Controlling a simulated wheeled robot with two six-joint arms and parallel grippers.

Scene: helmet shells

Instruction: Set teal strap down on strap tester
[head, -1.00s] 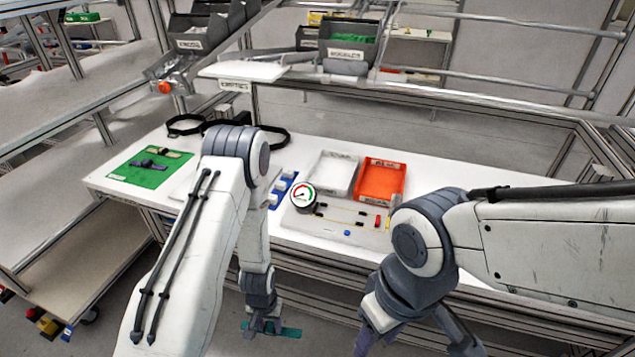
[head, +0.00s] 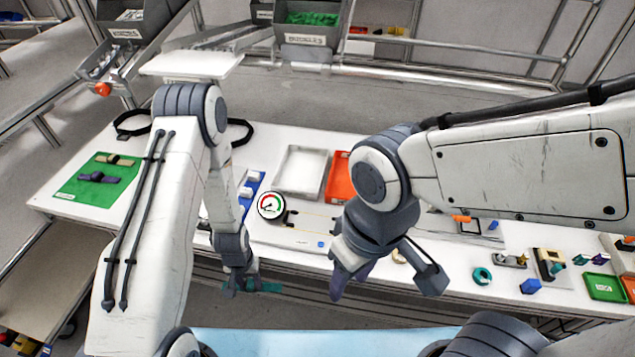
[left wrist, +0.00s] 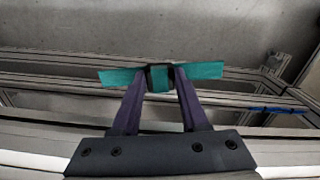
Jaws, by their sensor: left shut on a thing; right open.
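The teal strap (left wrist: 206,70) has a dark buckle part at its middle. My left gripper (left wrist: 160,78) is shut on that middle, with a strap end sticking out on each side. In the head view the strap (head: 268,287) and my left gripper (head: 243,288) are in front of the bench's front edge, off the tabletop. My right gripper (head: 350,280) is open and empty, near the bench front.
A white tray (head: 300,168) and an orange tray (head: 338,177) stand behind the tester. A blue rack (head: 252,187) is left of the dial. A green mat (head: 85,192) with straps lies far left. Several small parts and a green tray (head: 605,287) are at right.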

